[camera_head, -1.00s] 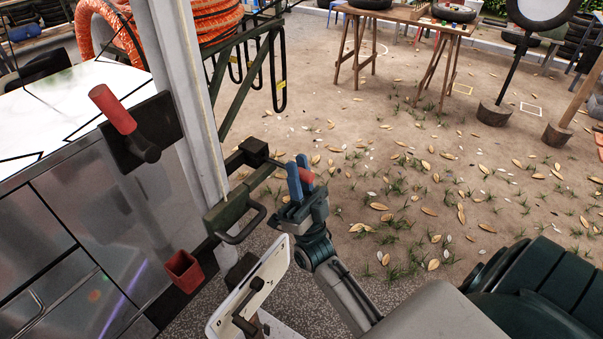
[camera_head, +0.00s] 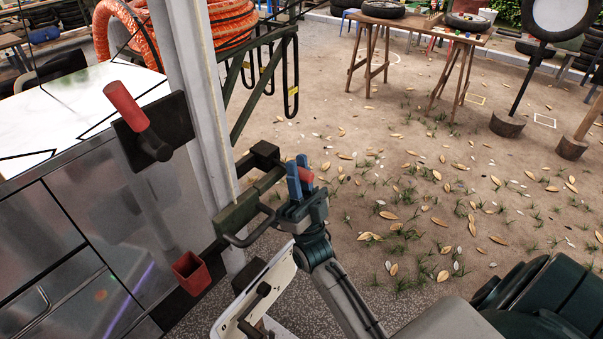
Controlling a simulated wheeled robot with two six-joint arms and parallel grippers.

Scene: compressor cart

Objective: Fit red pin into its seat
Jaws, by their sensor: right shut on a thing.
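My right gripper (camera_head: 299,177) has blue fingertips and is shut on a small red piece, likely the red pin (camera_head: 306,176), mostly hidden by the fingers. It is just right of the cart's pale post, beside a dark green bracket (camera_head: 240,215) with a looped handle and a black block (camera_head: 264,154). I cannot tell whether the red piece touches anything else. A larger red cylinder (camera_head: 125,105) sticks out at a tilt from a black plate on the post's left. A red square open cup (camera_head: 191,272) sits lower down. Which part is the seat is unclear. My left gripper is out of view.
The pale post (camera_head: 194,100) stands left of my gripper, with a metal cabinet (camera_head: 95,220) beyond it. A white panel with a black handle (camera_head: 255,295) is below the gripper. An orange hose coil (camera_head: 230,25) hangs behind. Leaf-strewn ground on the right is open.

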